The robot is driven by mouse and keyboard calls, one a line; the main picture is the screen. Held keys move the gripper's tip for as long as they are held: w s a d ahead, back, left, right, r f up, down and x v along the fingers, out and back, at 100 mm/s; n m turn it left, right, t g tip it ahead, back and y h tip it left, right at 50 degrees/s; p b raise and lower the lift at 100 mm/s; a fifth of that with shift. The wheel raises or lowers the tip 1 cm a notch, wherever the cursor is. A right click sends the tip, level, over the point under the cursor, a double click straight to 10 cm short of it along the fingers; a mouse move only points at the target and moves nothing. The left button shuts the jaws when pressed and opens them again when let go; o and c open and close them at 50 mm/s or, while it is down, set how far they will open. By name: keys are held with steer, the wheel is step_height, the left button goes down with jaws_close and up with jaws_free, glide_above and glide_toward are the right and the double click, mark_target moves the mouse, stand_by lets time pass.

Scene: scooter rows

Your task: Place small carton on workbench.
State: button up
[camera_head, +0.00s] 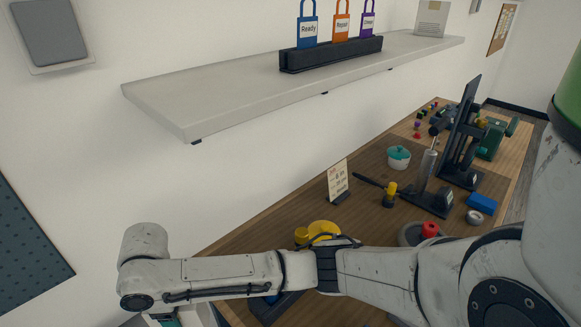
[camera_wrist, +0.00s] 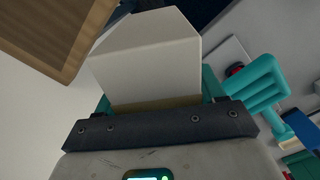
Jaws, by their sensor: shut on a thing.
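My gripper (camera_wrist: 158,102) is shut on the small carton (camera_wrist: 146,55), a pale box with a tan lower band, held between its teal fingers in the wrist view. In the head view only a bit of teal shows at the bottom left below my arm, and the carton is hidden. The wooden workbench (camera_head: 285,215) runs along the wall in the head view, partly behind my arm. A brown wooden surface with a lighter edge, apparently the workbench (camera_wrist: 62,66), shows at the upper left of the wrist view, apart from the carton.
A grey shelf (camera_head: 200,100) overhangs the bench, carrying a tag rack (camera_head: 330,54). On the bench stand a small sign (camera_head: 338,181), yellow item (camera_head: 320,231), teal-lidded pot (camera_head: 399,158), black stand (camera_head: 432,198) and blue block (camera_head: 482,203). Some bare wood shows left of the sign.

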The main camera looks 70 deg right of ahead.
steer(key=s+d+r+n+b, duration=0.1)
steer(key=s+d+r+n, duration=0.1)
steer(key=d+n, duration=0.6)
steer(key=s+d+r+n+b, duration=0.2)
steer(key=s+d+r+n, duration=0.1)
steer(key=d+n, duration=0.6)
steer(key=s+d+r+n+b, duration=0.2)
steer(key=d+r+n, duration=0.3)
steer(key=d+n, duration=0.3)
steer(key=shift+s+d+n, duration=0.3)
steer(key=shift+s+d, duration=0.05)
steer(key=shift+d, duration=1.15)
steer(key=shift+f, duration=0.15)
step_height(320, 180, down, 10)
steer(key=shift+r+p, duration=0.1)
steer(key=shift+p, duration=0.3)
steer(key=shift+f, duration=0.2)
steer(key=o, duration=1.2)
